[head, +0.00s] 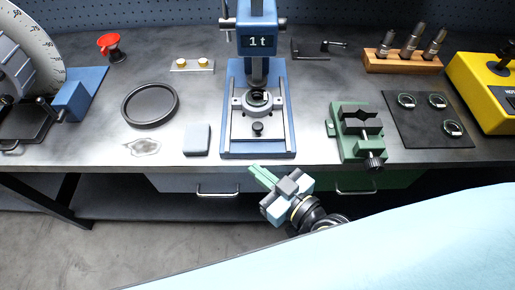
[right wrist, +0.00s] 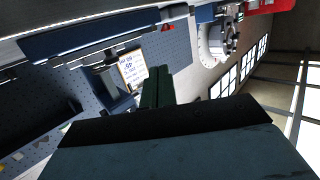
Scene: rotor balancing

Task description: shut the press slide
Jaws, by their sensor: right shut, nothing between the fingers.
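The blue arbor press (head: 235,150) stands at the middle of the bench, with a "1t" display (head: 259,42) on its head. Its slide (head: 239,114) is a metal carriage between two rails on the press base. A round ring-shaped part (head: 257,98) sits on the slide close under the ram (head: 258,70). A black knob (head: 257,128) is at the slide's front. My right gripper (head: 258,174) is shut and empty, just in front of the bench edge below the press, apart from the knob. Its green fingers (right wrist: 157,86) lie together in the right wrist view. My left gripper is not in view.
A grey block (head: 197,139) and a black ring (head: 150,104) lie left of the press. A green vise (head: 358,132) and a dark mat (head: 425,135) with several round parts stand right. Drawer handles (head: 217,191) project below the bench edge.

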